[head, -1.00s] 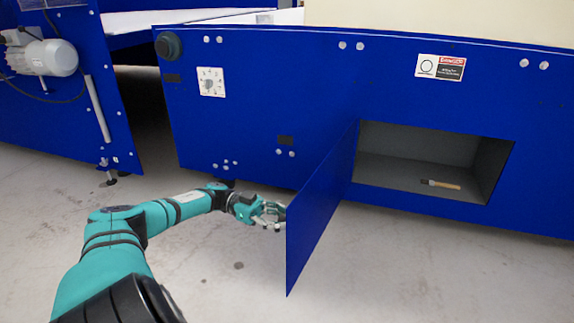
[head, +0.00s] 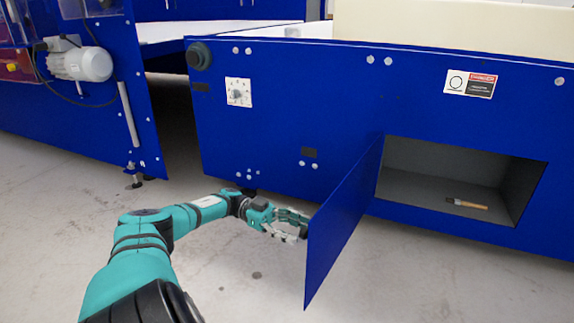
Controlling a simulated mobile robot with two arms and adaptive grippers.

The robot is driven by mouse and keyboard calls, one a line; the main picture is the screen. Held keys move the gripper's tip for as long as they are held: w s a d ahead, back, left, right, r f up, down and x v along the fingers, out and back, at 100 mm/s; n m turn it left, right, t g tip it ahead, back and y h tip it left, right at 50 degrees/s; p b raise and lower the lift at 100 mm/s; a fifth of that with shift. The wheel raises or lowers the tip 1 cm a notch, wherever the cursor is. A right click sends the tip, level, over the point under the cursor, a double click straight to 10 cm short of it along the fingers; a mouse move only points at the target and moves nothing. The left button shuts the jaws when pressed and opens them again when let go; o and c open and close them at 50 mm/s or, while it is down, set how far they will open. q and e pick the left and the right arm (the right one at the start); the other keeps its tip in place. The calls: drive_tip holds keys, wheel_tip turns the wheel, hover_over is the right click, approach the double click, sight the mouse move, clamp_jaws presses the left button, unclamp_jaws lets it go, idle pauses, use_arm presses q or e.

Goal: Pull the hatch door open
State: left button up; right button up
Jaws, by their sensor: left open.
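The blue hatch door (head: 343,228) stands swung wide open, hinged at the left side of the hatch opening (head: 440,172). The grey compartment behind it is exposed. My left gripper (head: 303,227) is open, at the left face of the door near its outer edge. I cannot tell whether its fingertips touch the door. My right gripper is not in view.
A brush with a wooden handle (head: 467,203) lies on the compartment floor. The blue machine panel (head: 280,110) carries a danger label (head: 470,83) and bolts. A grey motor (head: 82,64) sits on the machine at left. The concrete floor (head: 420,285) in front is clear.

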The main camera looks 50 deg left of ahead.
use_arm(q)
drive_tip(key=shift+v, duration=2.15)
